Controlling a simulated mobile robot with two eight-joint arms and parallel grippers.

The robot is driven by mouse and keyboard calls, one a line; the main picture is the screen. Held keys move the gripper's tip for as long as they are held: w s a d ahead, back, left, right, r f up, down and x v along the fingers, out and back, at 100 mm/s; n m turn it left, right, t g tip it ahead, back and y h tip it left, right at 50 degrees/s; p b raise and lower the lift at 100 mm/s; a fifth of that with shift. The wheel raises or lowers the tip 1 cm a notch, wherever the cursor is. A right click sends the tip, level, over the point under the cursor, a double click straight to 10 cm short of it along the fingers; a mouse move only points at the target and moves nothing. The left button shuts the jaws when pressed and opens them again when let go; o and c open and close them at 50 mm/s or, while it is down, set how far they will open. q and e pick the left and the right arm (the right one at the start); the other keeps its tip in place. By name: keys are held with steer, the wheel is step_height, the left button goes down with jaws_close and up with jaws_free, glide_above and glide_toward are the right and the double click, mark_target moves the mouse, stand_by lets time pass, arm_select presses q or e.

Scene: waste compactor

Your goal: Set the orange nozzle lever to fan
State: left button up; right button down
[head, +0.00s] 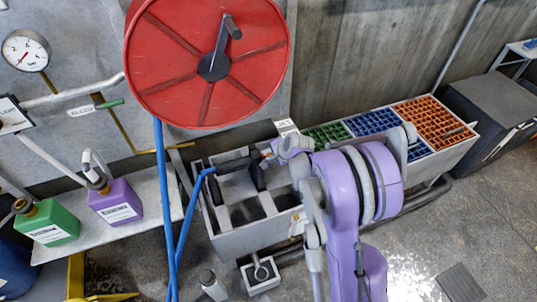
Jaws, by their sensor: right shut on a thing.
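A black spray lance (234,164) lies across the top of the grey trough, with the blue hose joined to its left end. A small bit of the orange nozzle lever (266,153) shows at the lance's right end. My right gripper (275,151) is at that end, shut on the lever; its purple arm comes up from the lower right. The fingers hide most of the lever, so its setting cannot be read. My left gripper is not in view.
The grey trough (232,242) has open compartments at left and green, blue and orange grids (432,118) at right. A red hose reel (180,75) hangs above. Green (50,222) and purple (117,203) canisters stand at left. A blue hose (163,200) hangs between.

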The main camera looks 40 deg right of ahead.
stand_by(0.9)
steer(key=shift+w+d+r+g+p, duration=0.1)
steer(key=shift+w+r+g+p, duration=0.25)
steer(key=shift+g, duration=0.35)
steer(key=shift+w+d+r+g+y, duration=0.1)
steer(key=shift+w+g+y, duration=0.2)
steer(key=shift+g, duration=0.25)
steer(key=shift+w+d+r+g+y, duration=0.1)
steer(key=shift+w+g+y, duration=0.15)
steer(key=shift+g, duration=0.3)
steer(key=shift+w+d+r+m+g+y, duration=0.15)
steer(key=shift+w+g+y, duration=0.25)
steer(key=shift+g, duration=0.55)
steer(key=shift+w+d+m+g+y, duration=0.15)
steer(key=shift+w+g, duration=0.4)
steer(key=shift+g, duration=0.4)
steer(key=c, duration=0.8)
jaws_free()
